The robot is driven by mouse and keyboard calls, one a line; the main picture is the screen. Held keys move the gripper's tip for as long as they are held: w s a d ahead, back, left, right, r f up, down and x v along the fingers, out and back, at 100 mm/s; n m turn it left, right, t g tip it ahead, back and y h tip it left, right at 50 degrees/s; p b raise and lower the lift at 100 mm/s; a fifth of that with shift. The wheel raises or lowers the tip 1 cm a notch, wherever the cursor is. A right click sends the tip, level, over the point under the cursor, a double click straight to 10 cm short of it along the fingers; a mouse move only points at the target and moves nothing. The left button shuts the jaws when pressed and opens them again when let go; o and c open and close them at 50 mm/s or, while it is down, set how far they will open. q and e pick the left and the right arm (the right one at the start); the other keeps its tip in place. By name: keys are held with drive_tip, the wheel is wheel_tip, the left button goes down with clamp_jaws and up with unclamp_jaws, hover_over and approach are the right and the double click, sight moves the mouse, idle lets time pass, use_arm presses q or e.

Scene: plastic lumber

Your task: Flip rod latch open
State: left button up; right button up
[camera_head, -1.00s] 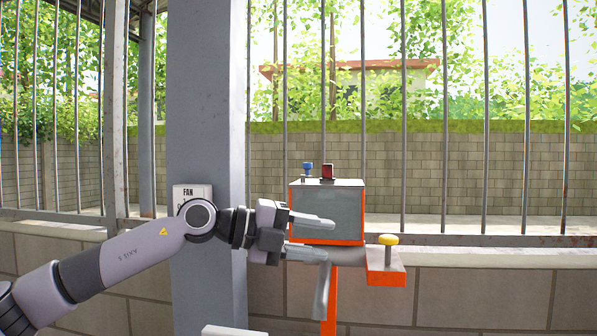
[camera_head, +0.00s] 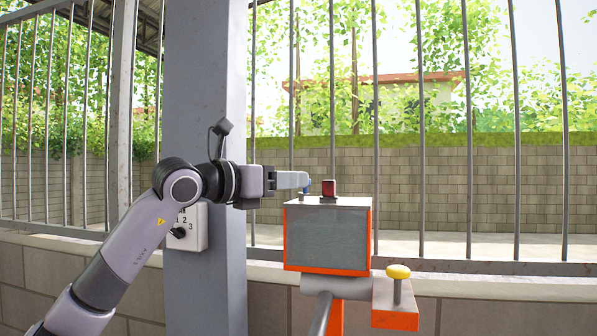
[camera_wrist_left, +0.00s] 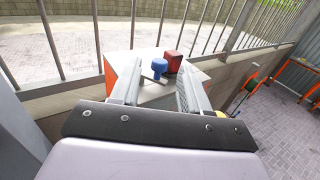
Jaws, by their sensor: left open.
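A grey box with orange edges (camera_head: 327,239) stands right of the pillar. On its top are a small blue-capped lever (camera_head: 301,189) and a red block (camera_head: 329,188). My left gripper (camera_head: 304,180) is open above the left part of the box top, and its fingertips partly cover the blue cap. In the left wrist view the blue cap (camera_wrist_left: 159,65) shows between the two open fingers, apart from both, with the red block (camera_wrist_left: 172,61) just beyond it. I cannot tell which part is the rod latch. My right gripper is not in view.
A yellow knob (camera_head: 398,272) stands on an orange bracket right of the box. A grey bar (camera_head: 317,308) hangs below the box. A white dial panel (camera_head: 188,229) is on the grey pillar (camera_head: 205,80). Metal bars (camera_head: 420,160) stand behind.

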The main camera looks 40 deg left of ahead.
use_arm(q)
drive_tip(key=shift+w+d+p, duration=0.2)
drive_tip(key=shift+w+p, duration=0.3)
drive_tip(key=shift+w, duration=1.1)
clamp_jaws()
drive_tip(key=shift+a+m+h, duration=0.15)
drive_tip(key=shift+m+h, duration=0.15)
drive_tip(key=shift+h, duration=0.4)
drive_tip(key=shift+s+a+m+g+h, duration=0.2)
drive_tip(key=shift+m+g+h, duration=0.2)
drive_tip(key=shift+m+h, duration=0.45)
drive_tip(key=shift+s+a+r+m+g+h+p, duration=0.15)
drive_tip(key=shift+m+g+h+p, duration=0.4)
drive_tip(key=shift+h, duration=0.55)
drive_tip(key=shift+w+a+m+g+h+p, duration=0.15)
drive_tip(key=shift+m+g+h+p, duration=0.35)
drive_tip(key=shift+h, duration=0.55)
drive_tip(key=shift+s+a+m+g+h, duration=0.15)
drive_tip(key=shift+m+g+h, duration=0.1)
drive_tip(key=shift+m+h, duration=0.2)
drive_tip(key=shift+w+a+m+g+h, duration=0.1)
drive_tip(key=shift+m+g+h, duration=0.1)
drive_tip(key=shift+m+h, duration=0.25)
drive_tip(key=shift+h+p, duration=0.3)
